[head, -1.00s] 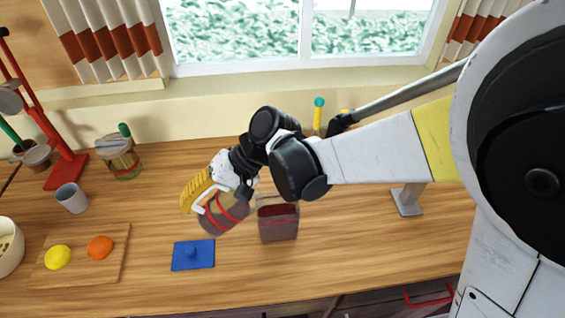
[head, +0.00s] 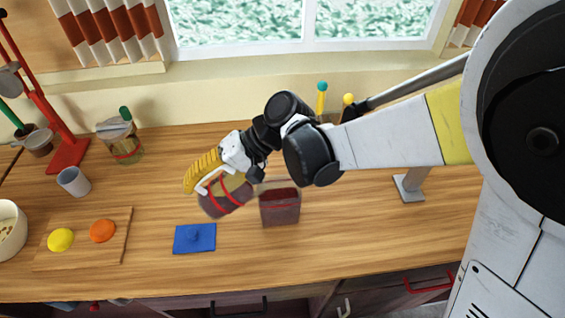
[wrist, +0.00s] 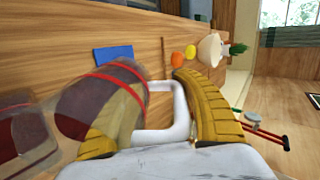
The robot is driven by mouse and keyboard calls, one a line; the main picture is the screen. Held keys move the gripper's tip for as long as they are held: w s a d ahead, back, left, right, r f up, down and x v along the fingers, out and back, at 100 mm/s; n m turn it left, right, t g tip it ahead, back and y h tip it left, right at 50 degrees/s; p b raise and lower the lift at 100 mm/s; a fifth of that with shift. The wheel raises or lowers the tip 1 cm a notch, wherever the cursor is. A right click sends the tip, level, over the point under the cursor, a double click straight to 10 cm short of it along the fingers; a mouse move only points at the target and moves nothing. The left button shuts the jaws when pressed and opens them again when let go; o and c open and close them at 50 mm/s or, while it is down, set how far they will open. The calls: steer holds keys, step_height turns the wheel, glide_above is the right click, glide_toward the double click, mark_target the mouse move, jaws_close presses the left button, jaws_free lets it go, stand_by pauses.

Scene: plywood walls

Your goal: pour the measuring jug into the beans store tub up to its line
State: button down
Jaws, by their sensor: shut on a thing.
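My gripper (head: 203,180) is shut on the white handle of the measuring jug (head: 227,196), a clear jug with red bands and dark contents. The jug is off the counter and tilted, its upper end leaning right towards the tub. The beans store tub (head: 281,209), a clear square tub with dark red contents and a red line, stands just right of it. I cannot tell its exact fill level, and no falling stream shows. In the wrist view the jug (wrist: 103,98) is beside the tub (wrist: 27,135), and my yellow fingers (wrist: 160,118) hold the handle.
A blue lid (head: 194,238) lies in front of the jug. To the left are a board (head: 85,255) with a lemon and an orange, a grey cup (head: 73,182), a jar (head: 126,150) and a red stand (head: 68,155). The counter right of the tub is mostly clear.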

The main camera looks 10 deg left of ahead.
steer(key=shift+w+d+r+g+y+b, duration=0.15)
steer(key=shift+d+r+g+y, duration=0.1)
steer(key=shift+r+y, duration=0.35)
steer(key=shift+w+d+r+g+y+b, duration=0.1)
steer(key=shift+d+r+g+y+b, duration=0.1)
steer(key=shift+r+y, duration=0.4)
steer(key=shift+w+d+r+g+y+b, duration=0.15)
steer(key=shift+d+r+g+y, duration=0.2)
steer(key=shift+r, duration=0.4)
stand_by(0.6)
steer(key=shift+w+d+r+y+b, duration=0.25)
steer(key=shift+d+r+y+b, duration=0.2)
steer(key=shift+d, duration=0.15)
steer(key=shift+w+d+r+y+b, duration=0.2)
steer(key=shift+d+r+y+b, duration=0.1)
steer(key=shift+d+r+b, duration=0.2)
stand_by(0.8)
steer(key=shift+w+d+r+g+y+b, duration=0.2)
steer(key=shift+d+r+g+y+b, duration=0.2)
steer(key=shift+d+r+y+b, duration=0.25)
stand_by(2.2)
